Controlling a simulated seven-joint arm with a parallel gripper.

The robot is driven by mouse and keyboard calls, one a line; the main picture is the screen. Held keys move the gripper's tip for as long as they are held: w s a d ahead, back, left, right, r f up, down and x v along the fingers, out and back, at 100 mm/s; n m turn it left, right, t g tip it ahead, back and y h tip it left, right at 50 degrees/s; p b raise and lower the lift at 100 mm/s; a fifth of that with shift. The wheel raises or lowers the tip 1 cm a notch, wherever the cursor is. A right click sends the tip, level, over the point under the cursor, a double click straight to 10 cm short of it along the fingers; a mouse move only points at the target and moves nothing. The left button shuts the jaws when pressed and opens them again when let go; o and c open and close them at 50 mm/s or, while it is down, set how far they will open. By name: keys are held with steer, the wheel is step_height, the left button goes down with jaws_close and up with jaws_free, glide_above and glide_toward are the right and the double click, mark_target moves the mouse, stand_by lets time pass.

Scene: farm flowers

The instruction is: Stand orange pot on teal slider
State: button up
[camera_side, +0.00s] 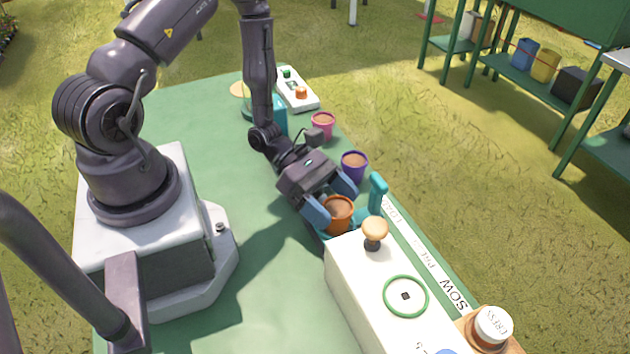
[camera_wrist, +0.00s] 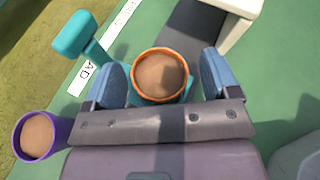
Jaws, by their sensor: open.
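The orange pot (camera_side: 339,213), filled with brown soil, stands upright between the fingers of my gripper (camera_side: 333,203). In the wrist view the pot (camera_wrist: 159,75) sits between the two blue fingertips of my gripper (camera_wrist: 168,82), with a small gap on each side. The gripper is open. A teal piece, the slider (camera_wrist: 188,91), shows just under and beside the pot, so the pot appears to be on it; the pot hides most of it. A teal upright handle (camera_side: 378,194) stands right of the pot, and it also shows in the wrist view (camera_wrist: 75,35).
A white box (camera_side: 352,272) with a wooden knob (camera_side: 375,230) and a green ring stands close in front of the pot. A purple pot (camera_side: 354,166) and a pink pot (camera_side: 323,126) stand behind it. A white button panel (camera_side: 297,92) is at the back. The green table is clear to the left.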

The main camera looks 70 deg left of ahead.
steer(key=v, duration=1.1)
steer(key=shift+r, duration=0.15)
steer(key=s+d+r+m+y, duration=0.2)
steer(key=r+m+y, duration=0.4)
steer(key=r+m, duration=0.6)
steer(key=s+d+r+m+y, duration=0.2)
steer(key=r+m+y, duration=0.4)
steer(key=r+m, duration=0.7)
steer(key=shift+s, duration=0.45)
